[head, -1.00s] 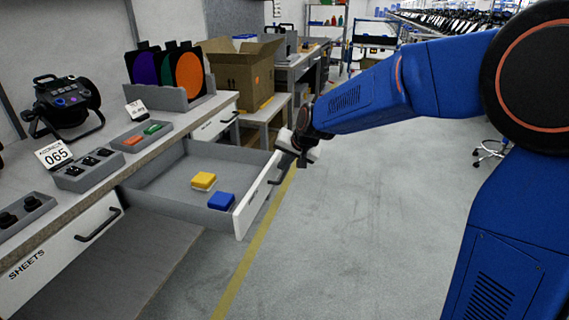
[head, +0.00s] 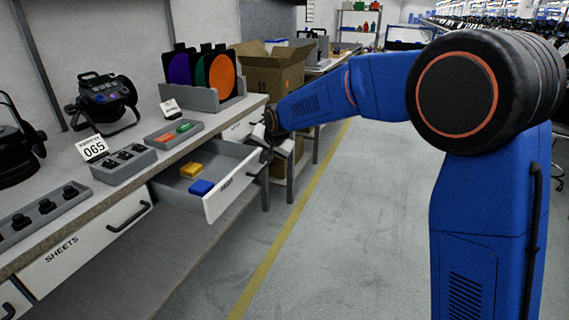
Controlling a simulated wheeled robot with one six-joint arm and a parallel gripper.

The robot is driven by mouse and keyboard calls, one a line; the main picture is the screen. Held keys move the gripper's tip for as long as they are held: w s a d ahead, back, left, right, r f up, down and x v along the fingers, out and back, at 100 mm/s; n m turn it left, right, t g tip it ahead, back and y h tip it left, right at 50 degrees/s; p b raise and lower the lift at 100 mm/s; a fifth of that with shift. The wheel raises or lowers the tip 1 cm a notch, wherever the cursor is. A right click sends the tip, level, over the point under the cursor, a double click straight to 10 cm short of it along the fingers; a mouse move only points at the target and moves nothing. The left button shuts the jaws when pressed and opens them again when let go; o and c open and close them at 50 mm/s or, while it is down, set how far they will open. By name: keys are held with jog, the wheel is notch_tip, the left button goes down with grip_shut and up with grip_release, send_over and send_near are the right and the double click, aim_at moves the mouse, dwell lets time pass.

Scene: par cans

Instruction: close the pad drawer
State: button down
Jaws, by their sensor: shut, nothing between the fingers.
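The pad drawer (head: 225,192) is a grey drawer with a white front, pulled part of the way out from under the workbench (head: 105,190). A yellow pad (head: 191,171) and a blue pad (head: 201,187) lie inside it. My gripper (head: 268,150) is shut and empty at the drawer's front, by the far end of its handle. Whether the fingers touch the front or the handle cannot be told at this size.
The closed sheets drawer (head: 88,243) sits nearer under the bench. Trays of small parts, a black lamp (head: 103,102) and a rack of coloured discs (head: 205,82) stand on top. A cardboard box (head: 270,75) stands beyond. The floor (head: 340,240) at right is clear.

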send_over(216, 161)
jog(key=shift+s+d, duration=0.35)
jog(key=shift+d, duration=0.05)
jog(key=shift+w+a+r, duration=0.1)
jog(key=shift+w+a, duration=0.05)
jog(key=shift+a, duration=0.25)
jog(key=shift+r, duration=0.1)
